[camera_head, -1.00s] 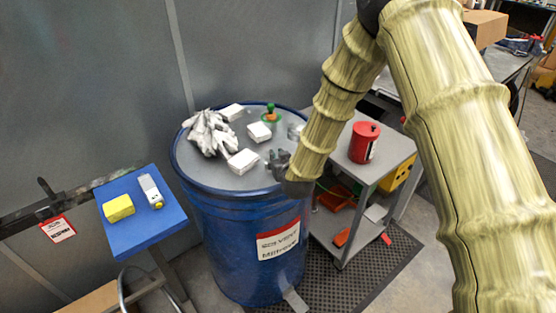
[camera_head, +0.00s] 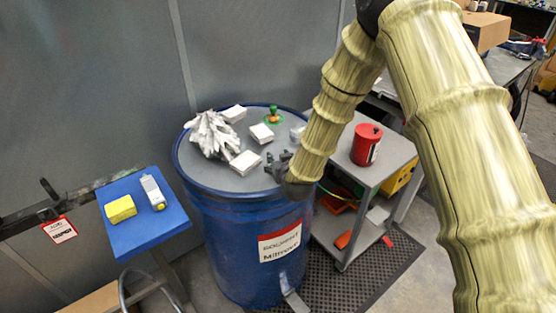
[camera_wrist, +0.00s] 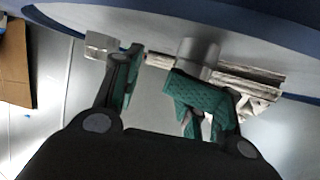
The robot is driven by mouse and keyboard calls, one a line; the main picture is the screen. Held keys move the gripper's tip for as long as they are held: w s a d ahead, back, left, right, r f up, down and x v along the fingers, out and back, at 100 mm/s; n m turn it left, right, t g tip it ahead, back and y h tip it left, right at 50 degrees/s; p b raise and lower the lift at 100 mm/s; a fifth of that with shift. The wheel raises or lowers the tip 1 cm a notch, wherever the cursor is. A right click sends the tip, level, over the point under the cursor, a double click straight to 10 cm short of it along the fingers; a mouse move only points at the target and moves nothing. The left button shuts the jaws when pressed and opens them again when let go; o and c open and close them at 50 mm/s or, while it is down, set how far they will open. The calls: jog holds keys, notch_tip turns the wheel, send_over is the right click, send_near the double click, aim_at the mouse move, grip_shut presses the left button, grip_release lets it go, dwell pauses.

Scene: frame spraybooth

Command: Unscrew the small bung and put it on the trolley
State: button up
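The blue drum (camera_head: 225,240) stands in the middle with a grey lid inside a raised blue rim. I cannot tell for sure which fitting is the small bung. A silver cylinder (camera_wrist: 198,52) shows beyond my fingers in the wrist view. A green and orange fitting (camera_head: 273,115) stands at the lid's back edge. My gripper (camera_head: 279,166) is low at the lid's right side. In the wrist view my gripper (camera_wrist: 155,92) has its green-padded fingers apart, with nothing clearly between them. The grey trolley (camera_head: 399,150) stands right of the drum.
White gloves (camera_head: 212,135) and several white boxes (camera_head: 245,162) lie on the lid. A red can (camera_head: 366,144) stands on the trolley, with some free top around it. A blue stand (camera_head: 150,228) at left holds a yellow block (camera_head: 120,209) and a white bottle (camera_head: 152,190).

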jog(key=shift+s+m+h+p, duration=0.25)
jog(key=shift+m+h, duration=0.85)
jog(key=shift+h, duration=0.2)
jog(key=shift+s+m+h+p, duration=0.2)
jog(key=shift+m+h, duration=0.9)
jog(key=shift+h, duration=0.2)
